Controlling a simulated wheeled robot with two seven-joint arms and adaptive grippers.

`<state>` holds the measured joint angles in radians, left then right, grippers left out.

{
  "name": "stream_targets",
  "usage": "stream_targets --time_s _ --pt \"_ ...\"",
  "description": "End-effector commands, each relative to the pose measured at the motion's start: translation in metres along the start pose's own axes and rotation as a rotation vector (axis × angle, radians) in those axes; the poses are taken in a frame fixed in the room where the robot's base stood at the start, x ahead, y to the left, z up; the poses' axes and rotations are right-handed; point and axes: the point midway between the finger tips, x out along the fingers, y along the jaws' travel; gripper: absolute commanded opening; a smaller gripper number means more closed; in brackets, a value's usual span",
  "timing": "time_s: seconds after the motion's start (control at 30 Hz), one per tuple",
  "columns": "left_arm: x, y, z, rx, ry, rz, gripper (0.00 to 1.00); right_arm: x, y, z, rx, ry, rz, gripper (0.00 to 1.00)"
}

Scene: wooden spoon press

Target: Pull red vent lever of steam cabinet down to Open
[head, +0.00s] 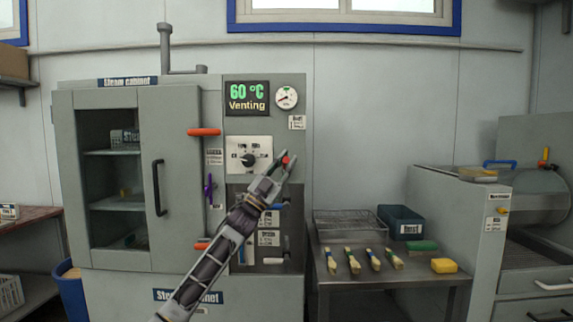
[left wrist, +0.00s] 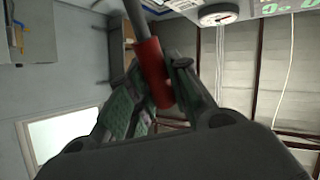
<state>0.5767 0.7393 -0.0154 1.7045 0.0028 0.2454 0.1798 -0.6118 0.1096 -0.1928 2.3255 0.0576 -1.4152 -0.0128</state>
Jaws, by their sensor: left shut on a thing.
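The grey steam cabinet (head: 110,262) stands at the left in the head view. Its display (head: 247,98) reads 60 °C and Venting. My left gripper (head: 279,166) is at the right side of the control panel, shut on the red vent lever (head: 285,160). Only a small red part shows between the fingers there. In the left wrist view the lever's red grip (left wrist: 152,72) sits between the fingers, with its grey rod running up out of the picture. The gripper hides much of the lever in the head view. My right gripper is not in view.
An orange door latch (head: 204,132), a black knob (head: 248,159) and a blue handle (head: 274,207) are close to my left arm. A gauge (head: 287,97) is above. To the right, a table (head: 335,280) holds several brushes, a rack and a dark bin (head: 400,220).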

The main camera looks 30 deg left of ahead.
Motion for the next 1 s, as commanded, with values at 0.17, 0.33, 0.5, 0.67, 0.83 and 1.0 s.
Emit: stream_targets --time_s 0.17,0.33,0.5,0.67,0.83,1.0 --pt "-0.0019 0.0052 0.0018 0.003 -0.001 0.008 0.0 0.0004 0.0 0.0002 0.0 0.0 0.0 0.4" --pt "-0.0018 0.0047 0.0017 0.002 -0.001 0.007 0.38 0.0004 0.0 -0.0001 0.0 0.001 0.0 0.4" --pt "-0.0012 0.0033 0.0011 0.001 -0.001 0.005 0.42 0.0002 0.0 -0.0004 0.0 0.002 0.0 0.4" --pt "-0.001 0.0025 0.0008 0.001 -0.001 0.004 0.42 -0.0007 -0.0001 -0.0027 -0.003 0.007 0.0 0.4" --pt "-0.0029 0.0023 0.0009 0.001 -0.001 0.004 0.42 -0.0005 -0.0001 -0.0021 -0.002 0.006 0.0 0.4" --pt "-0.009 0.0023 0.0009 0.001 -0.001 0.003 0.42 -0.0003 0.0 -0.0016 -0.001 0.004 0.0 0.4"
